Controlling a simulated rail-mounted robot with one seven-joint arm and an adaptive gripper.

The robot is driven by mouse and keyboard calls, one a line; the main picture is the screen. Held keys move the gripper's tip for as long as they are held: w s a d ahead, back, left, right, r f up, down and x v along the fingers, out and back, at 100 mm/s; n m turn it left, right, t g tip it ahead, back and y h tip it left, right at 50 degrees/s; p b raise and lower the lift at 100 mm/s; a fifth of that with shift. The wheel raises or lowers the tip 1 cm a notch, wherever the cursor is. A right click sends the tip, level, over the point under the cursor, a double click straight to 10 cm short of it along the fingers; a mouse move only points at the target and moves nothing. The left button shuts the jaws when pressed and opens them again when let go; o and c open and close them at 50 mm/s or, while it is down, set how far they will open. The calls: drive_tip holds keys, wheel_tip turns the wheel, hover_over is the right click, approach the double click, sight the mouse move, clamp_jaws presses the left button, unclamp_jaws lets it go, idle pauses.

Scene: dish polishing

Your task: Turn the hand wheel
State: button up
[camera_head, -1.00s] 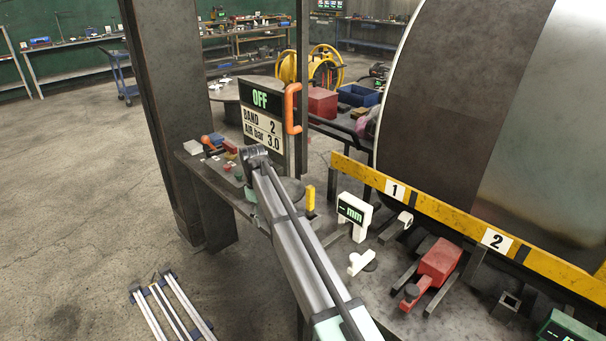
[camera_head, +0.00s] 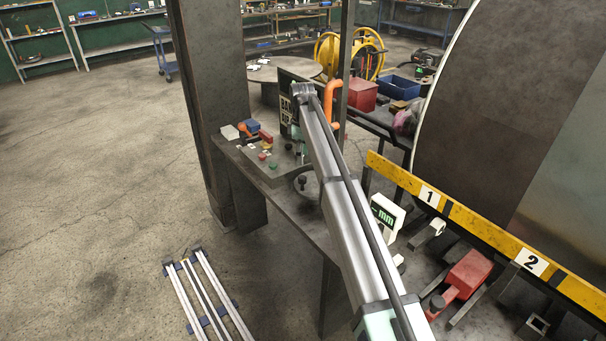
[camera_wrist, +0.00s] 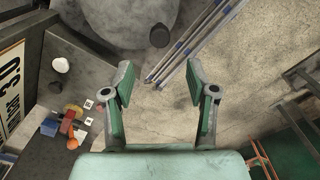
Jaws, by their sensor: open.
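The hand wheel looks like a grey disc with a dark upright knob. In the wrist view the disc (camera_wrist: 122,18) fills the top middle, cut off by the frame, and its knob (camera_wrist: 160,36) stands near its right edge. In the head view the wheel (camera_head: 311,192) sits on the bench edge, partly hidden behind my arm, with its knob (camera_head: 302,182) showing. My gripper (camera_wrist: 160,82) is open and empty, its two green-padded fingers below the knob in the picture and apart from it. In the head view my gripper (camera_head: 298,150) is partly hidden by my arm, above the bench near the wheel.
A dark display panel (camera_head: 286,112) and an orange handle (camera_head: 334,104) stand behind my arm. Small coloured items (camera_head: 252,130) and push buttons (camera_head: 268,163) lie left of the wheel. A yellow numbered rail (camera_head: 470,222) and large drum (camera_head: 490,110) are right. Floor is open at left.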

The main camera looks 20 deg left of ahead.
sight(302, 177)
wheel_tip(302, 177, down, 10)
drive_tip(key=shift+r+p, duration=0.15)
drive_tip(key=shift+p, duration=1)
clamp_jaws()
